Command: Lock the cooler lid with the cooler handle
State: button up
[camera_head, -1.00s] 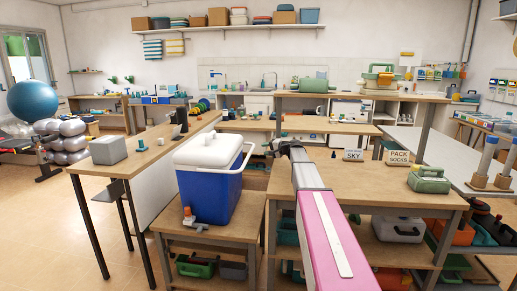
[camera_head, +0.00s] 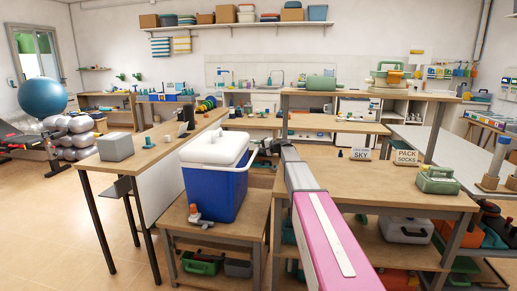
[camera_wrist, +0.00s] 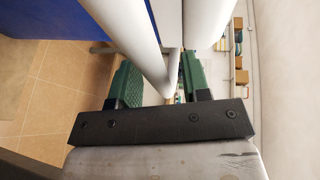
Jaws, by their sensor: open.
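The cooler (camera_head: 212,190) is a blue box with a white lid (camera_head: 213,148), standing on a low wooden table. The lid lies down on the box. The white cooler handle (camera_head: 247,163) sticks out on the right side of the cooler, below the lid's top. My gripper (camera_head: 264,148) is at the handle's right end. In the wrist view my gripper (camera_wrist: 160,87) has its two green fingers apart, with part of the white handle (camera_wrist: 150,62) reaching between them. Whether a finger touches the handle cannot be told. The cooler's blue side (camera_wrist: 35,30) also shows there.
The low table (camera_head: 190,217) carries the cooler, with an orange-and-grey tap-like part (camera_head: 200,218) at its front. A wooden workbench (camera_head: 400,192) stands at the right with a green case (camera_head: 437,180) and small signs. A grey box (camera_head: 116,147) sits on the left table.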

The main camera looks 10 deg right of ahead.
jog(key=shift+a, duration=0.1)
grip_shut()
